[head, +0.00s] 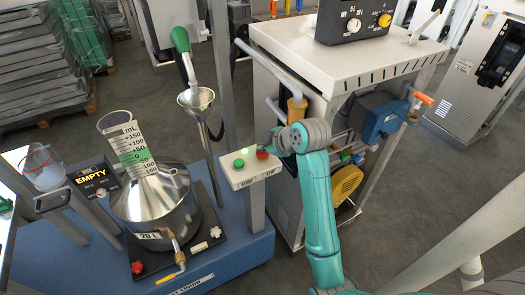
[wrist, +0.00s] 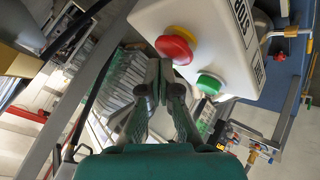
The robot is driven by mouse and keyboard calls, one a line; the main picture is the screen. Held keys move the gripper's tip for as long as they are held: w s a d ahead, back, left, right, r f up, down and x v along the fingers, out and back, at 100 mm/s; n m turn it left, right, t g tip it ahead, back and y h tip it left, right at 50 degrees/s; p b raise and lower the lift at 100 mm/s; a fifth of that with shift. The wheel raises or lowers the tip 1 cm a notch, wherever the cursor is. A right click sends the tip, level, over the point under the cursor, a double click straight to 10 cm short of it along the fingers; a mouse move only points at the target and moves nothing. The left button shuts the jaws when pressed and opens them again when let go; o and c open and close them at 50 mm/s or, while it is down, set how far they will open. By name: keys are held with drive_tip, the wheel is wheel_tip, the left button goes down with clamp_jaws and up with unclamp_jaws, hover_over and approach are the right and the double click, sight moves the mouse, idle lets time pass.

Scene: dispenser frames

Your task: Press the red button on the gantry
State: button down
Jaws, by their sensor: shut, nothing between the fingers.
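The red button (wrist: 174,49) with a yellow collar sits on a white control box (wrist: 215,45) in the wrist view, beside a green button (wrist: 208,84). In the head view the red button (head: 262,155) is at the right end of the box (head: 250,176), with the green button (head: 239,163) to its left. My gripper (wrist: 159,70) is shut and empty, its fingertips close to the edge of the red button. In the head view my gripper is just right of the button, partly hidden by my wrist. I cannot tell whether they touch.
A grey post (head: 222,70) rises behind the box. A white machine cabinet (head: 345,70) stands close behind my arm.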

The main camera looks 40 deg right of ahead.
sight(263, 153)
drive_tip(key=shift+f, duration=0.25)
drive_tip(key=shift+r, duration=0.1)
idle(0.4)
drive_tip(key=shift+r, duration=0.8)
drive_tip(key=shift+r, duration=2.5)
